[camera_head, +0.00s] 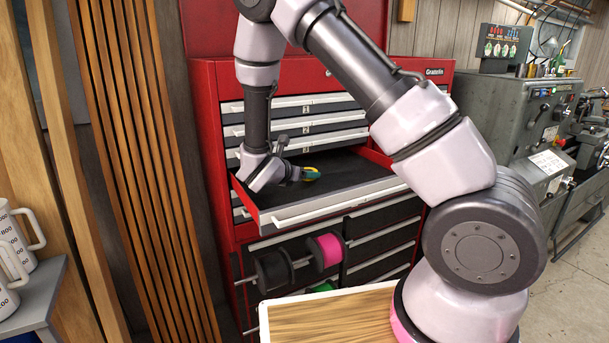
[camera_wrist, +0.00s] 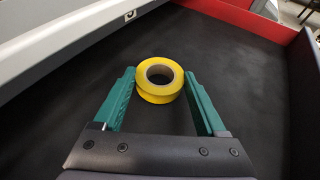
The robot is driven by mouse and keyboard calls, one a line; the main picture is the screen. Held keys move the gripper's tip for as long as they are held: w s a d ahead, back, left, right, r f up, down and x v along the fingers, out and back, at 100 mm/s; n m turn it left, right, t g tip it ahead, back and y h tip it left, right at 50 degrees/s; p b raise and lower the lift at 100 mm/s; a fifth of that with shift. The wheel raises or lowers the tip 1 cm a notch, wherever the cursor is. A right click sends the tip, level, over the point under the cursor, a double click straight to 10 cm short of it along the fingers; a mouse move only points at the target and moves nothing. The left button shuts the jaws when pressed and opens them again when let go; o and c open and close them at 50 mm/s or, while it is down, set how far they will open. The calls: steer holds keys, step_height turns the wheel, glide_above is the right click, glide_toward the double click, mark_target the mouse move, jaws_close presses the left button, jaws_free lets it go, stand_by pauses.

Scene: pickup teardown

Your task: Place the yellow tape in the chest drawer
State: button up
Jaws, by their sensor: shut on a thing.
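The yellow tape (camera_wrist: 159,80) is a roll with a brown core, seen between the green fingertips of my gripper (camera_wrist: 158,88) in the wrist view. My gripper is shut on it. In the head view, my gripper (camera_head: 309,174) and the small yellow tape (camera_head: 312,170) are inside the open chest drawer (camera_head: 350,165), near its left side. The drawer has a dark, bare floor and a light grey front. I cannot tell whether the tape touches the drawer floor. The rest of the drawer looks empty.
The red tool chest (camera_head: 205,110) has several closed drawers above and below the open one. Spools, one pink (camera_head: 327,250), hang on a rod below it. Wooden slats (camera_head: 140,150) stand to the left. A grey machine (camera_head: 530,120) stands to the right.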

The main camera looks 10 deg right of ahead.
steer(key=shift+f, duration=0.25)
steer(key=o, duration=1.3)
steer(key=shift+f, duration=0.1)
steer(key=shift+c, duration=0.2)
